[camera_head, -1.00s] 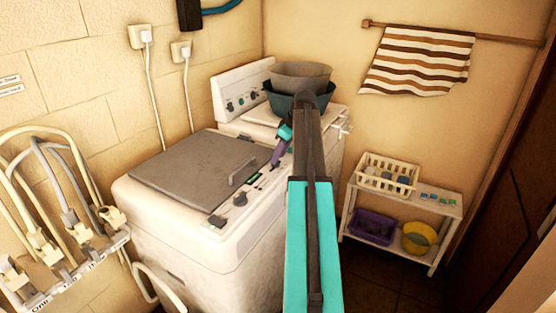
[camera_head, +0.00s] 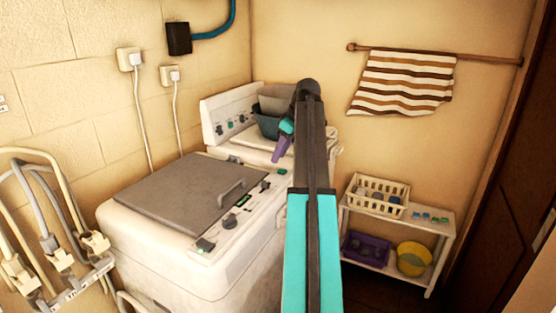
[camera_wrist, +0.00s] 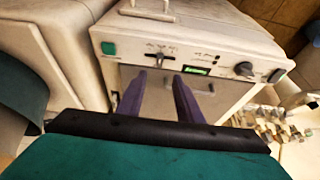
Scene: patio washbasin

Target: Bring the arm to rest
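My arm (camera_head: 312,240) rises through the middle of the head view, bent at its top. My gripper (camera_head: 282,150) hangs just left of the arm, its purple fingers pointing down in front of the rear machine. In the wrist view, my gripper (camera_wrist: 158,78) has its two fingers apart with nothing between them. Behind the fingers is the front white machine (camera_wrist: 205,45), with its green button and knobs. The fingers look clear of it. The arm hides part of the machines in the head view.
A white machine with a grey lid (camera_head: 190,190) stands left of my arm. Nested basins (camera_head: 268,125) sit on the machine behind. A white shelf (camera_head: 435,228) with a basket (camera_head: 378,192) stands right. Plugs (camera_head: 60,255) hang at left. A striped towel (camera_head: 405,82) hangs on the wall.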

